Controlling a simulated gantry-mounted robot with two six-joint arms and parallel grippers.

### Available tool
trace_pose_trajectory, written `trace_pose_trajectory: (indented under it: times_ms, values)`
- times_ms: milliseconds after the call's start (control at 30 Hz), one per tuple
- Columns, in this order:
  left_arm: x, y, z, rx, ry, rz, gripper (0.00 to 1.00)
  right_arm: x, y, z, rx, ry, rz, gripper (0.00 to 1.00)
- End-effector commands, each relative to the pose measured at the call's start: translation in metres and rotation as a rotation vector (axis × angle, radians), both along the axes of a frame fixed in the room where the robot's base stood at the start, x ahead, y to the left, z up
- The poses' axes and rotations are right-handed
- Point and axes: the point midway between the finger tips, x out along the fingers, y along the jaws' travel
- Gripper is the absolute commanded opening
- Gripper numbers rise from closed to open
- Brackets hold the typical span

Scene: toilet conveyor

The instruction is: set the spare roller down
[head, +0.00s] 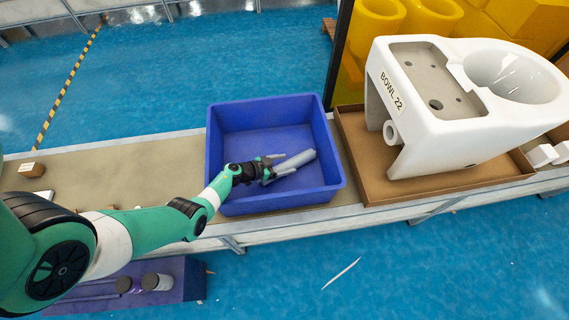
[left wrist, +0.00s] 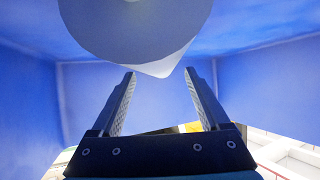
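The spare roller, a plain grey cylinder (head: 299,159), is inside the blue bin (head: 335,140), near its right side. It looks tilted or lying towards the bin floor; I cannot tell its exact contact. My left gripper (head: 275,170) reaches into the bin from the left, at the roller's near end. In the left wrist view my left gripper (left wrist: 160,85) has its two fingers apart with an empty gap between them. The round grey end of the roller (left wrist: 135,25) shows large above the fingertips. My right gripper is not in view.
The bin's walls surround my left gripper. To its right a white toilet labelled BOWL 22 (head: 435,115) stands in a brown tray (head: 450,189). Small boxes (head: 31,169) are at the belt's left. A purple container (head: 188,278) with cylinders sits below the belt's front edge.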

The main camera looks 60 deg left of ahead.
Motion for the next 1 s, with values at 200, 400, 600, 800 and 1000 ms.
trace_pose_trajectory:
  times_ms: [200,400,600,800,1000]
  values:
    - [0.0,0.0,0.0,0.0,0.0,0.0,0.89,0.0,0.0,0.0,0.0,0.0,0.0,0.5]
    - [0.0,0.0,0.01,0.004,-0.001,-0.001,0.89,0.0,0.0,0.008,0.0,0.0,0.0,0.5]
    - [-0.026,-0.002,0.035,-0.002,0.003,0.003,0.89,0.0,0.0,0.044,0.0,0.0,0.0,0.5]
    - [-0.058,-0.005,0.049,-0.001,0.001,0.003,0.89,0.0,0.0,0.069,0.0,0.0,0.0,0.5]
    - [-0.066,-0.006,0.049,0.001,0.0,0.0,0.89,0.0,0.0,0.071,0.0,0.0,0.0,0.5]
